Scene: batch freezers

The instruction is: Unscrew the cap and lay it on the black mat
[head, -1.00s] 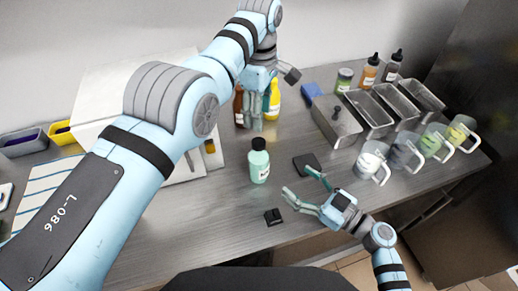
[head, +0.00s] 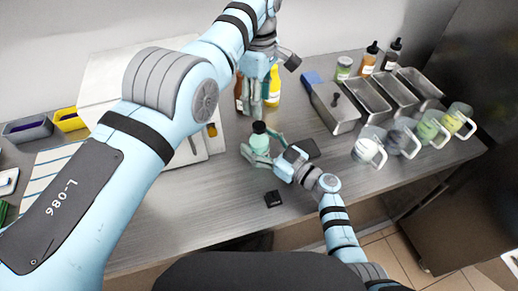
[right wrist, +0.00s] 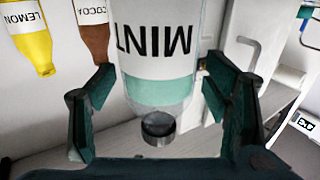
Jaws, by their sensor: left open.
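The mint bottle (head: 260,142) stands upright on the counter with its dark cap (head: 259,127) on. It also shows upside down in the right wrist view (right wrist: 158,50), with its MINT label facing the camera. My right gripper (head: 262,145) is open, with one finger on each side of the bottle; I cannot tell whether either finger touches it. My left gripper (head: 263,98) is open and empty, pointing down above and behind the bottle. The black mat (head: 303,148) lies bare just right of the bottle, partly behind my right gripper.
A cocoa bottle (right wrist: 93,35) and a lemon bottle (right wrist: 28,40) stand behind the mint bottle. Metal pans (head: 372,110) and handled cups (head: 370,148) fill the right side. A small black object (head: 273,198) lies near the front edge. The counter left of it is clear.

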